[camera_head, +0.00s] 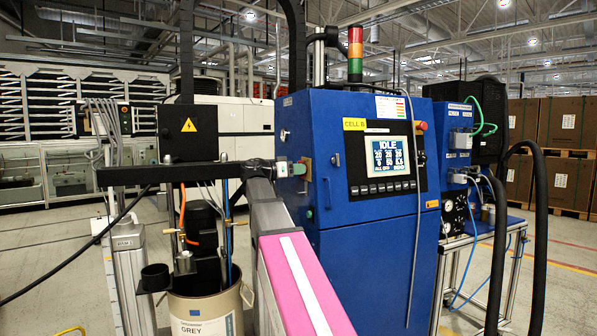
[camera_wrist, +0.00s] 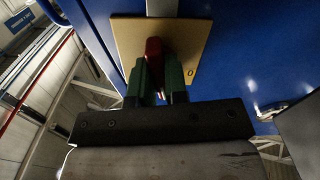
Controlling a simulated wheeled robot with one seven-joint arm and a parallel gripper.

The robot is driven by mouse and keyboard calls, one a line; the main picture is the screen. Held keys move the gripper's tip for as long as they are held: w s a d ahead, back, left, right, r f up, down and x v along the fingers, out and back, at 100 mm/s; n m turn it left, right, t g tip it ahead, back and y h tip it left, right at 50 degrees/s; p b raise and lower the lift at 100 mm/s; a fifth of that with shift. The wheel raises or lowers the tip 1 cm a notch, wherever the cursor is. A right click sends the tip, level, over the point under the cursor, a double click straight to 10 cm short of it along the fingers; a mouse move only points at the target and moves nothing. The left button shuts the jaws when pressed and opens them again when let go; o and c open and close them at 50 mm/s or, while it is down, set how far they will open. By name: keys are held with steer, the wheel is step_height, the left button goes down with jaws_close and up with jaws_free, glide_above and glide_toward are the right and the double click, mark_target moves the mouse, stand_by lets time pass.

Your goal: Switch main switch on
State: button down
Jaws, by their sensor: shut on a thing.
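The main switch has a red handle (camera_wrist: 153,48) on a tan plate (camera_wrist: 192,35), on the side of a blue cabinet. A "0" mark shows near the plate's lower right corner in the wrist view; any other mark is hidden or not readable. My gripper (camera_wrist: 157,82) has green fingers on both sides of the red handle and is shut on it. The fingers hide the lower part of the handle. In the head view, my gripper (camera_head: 299,168) is against the left side of the blue cabinet (camera_head: 375,245), and the handle is hidden there.
The cabinet's screen (camera_head: 390,158) reads "IDLE". A signal tower (camera_head: 355,55) stands on top. A drum (camera_head: 205,312) labelled "GREY" and a pump post (camera_head: 128,260) stand to the left of my arm. Black hoses (camera_head: 540,230) hang at the right.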

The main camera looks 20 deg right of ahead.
steer(key=shift+m, duration=1.1)
steer(key=c, duration=1.1)
jaws_free()
steer(key=shift+c, duration=0.2)
steer(key=shift+a, duration=0.2)
steer(key=a, duration=1)
steer(key=shift+s+a, duration=0.2)
steer(key=shift+a, duration=0.05)
steer(key=shift+s, duration=0.1)
